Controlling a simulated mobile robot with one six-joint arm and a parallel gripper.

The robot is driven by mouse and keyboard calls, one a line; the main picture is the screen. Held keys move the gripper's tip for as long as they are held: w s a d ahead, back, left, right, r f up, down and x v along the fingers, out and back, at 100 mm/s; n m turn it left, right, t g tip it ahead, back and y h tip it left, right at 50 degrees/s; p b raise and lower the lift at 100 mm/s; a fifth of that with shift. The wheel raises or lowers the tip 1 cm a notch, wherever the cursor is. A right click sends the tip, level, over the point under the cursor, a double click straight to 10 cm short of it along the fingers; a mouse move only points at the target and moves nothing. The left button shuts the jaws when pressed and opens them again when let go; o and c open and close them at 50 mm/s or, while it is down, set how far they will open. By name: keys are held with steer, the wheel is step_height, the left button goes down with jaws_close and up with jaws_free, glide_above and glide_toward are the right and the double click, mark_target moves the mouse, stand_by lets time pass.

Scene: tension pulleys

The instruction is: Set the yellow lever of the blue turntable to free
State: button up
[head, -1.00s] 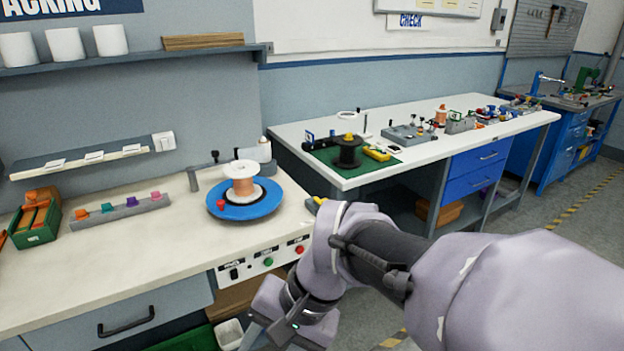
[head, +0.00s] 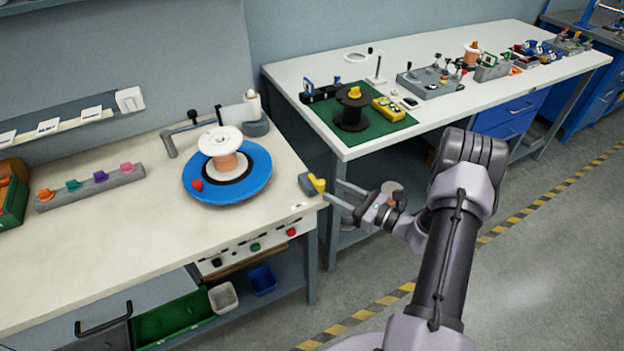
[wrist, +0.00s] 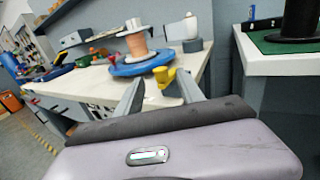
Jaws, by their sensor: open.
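The blue turntable (head: 253,183) lies on the left workbench. It carries a white-flanged spool of copper-coloured wire (head: 222,155) and a red knob (head: 197,185). The yellow lever (head: 317,183) sits on a small grey base at the bench's right corner, beside the turntable. My gripper (head: 337,194) is just right of the lever, pointing left at it. In the wrist view the yellow lever (wrist: 164,76) shows ahead, between the two open fingers (wrist: 158,92). The fingers look empty. I cannot tell whether they touch the lever.
A grey bracket arm (head: 190,128) stands behind the turntable. A strip of coloured knobs (head: 90,186) lies at the left. The bench front has buttons (head: 255,247). A second white table (head: 420,120) with a green mat and black spool stands right, across a gap.

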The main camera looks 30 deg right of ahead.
mark_target(315, 182)
steer(key=b+x, duration=0.1)
steer(key=x, duration=0.8)
steer(key=shift+d, duration=0.1)
jaws_close()
stand_by(1.0)
